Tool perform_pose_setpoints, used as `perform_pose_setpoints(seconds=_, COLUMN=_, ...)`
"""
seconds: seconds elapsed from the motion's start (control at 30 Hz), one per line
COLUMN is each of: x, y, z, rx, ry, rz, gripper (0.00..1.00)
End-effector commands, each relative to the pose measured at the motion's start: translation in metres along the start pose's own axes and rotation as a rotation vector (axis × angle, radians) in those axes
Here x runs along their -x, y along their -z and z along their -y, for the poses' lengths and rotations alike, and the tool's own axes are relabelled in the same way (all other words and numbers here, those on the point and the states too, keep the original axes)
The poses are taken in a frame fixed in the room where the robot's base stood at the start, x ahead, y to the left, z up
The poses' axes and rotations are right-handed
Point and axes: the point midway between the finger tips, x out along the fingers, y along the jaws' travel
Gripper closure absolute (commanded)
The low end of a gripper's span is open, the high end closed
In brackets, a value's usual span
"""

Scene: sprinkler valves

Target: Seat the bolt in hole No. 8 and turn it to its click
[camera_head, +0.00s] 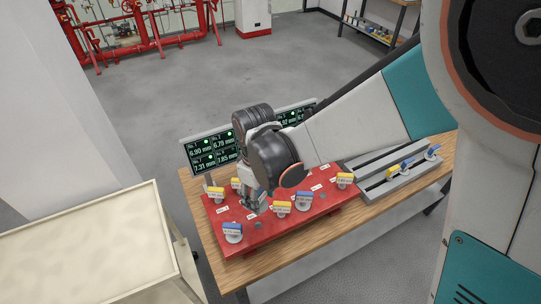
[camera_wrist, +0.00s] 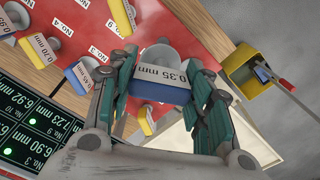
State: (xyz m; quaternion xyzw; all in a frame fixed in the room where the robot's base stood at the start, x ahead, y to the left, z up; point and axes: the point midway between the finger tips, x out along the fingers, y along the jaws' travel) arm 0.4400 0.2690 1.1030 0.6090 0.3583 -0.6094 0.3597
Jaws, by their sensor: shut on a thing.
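My gripper (camera_wrist: 165,92) is shut on a blue-headed bolt (camera_wrist: 160,90), whose white label reads 0.35 mm. A round grey part shows just beyond its head; whether the bolt is in a hole is hidden. In the head view my gripper (camera_head: 256,203) points down low over the red plate (camera_head: 330,207), near its middle. The plate bears several yellow and blue-headed bolts, among them a blue one (camera_head: 232,229) at the front left and a yellow one (camera_head: 344,178) at the right. I cannot make out the label or hole of No. 8.
Dark displays (camera_head: 212,148) with green lamps and mm readings stand behind the plate. A grey slotted rack (camera_head: 375,183) with blue and yellow bolts lies on the wooden table (camera_head: 338,228) at right. A yellow open box (camera_wrist: 238,72) shows in the wrist view.

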Motion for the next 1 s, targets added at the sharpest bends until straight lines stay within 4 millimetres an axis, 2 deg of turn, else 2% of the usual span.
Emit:
perform_pose_setpoints(seconds=0.6, x=-0.003, y=0.001, z=0.002, rx=0.009, ry=0.000, rz=0.000, gripper=0.79)
perform_pose_setpoints(seconds=1.0, x=-0.034, y=0.001, z=0.002, rx=0.009, ry=0.000, rz=0.000, gripper=0.79)
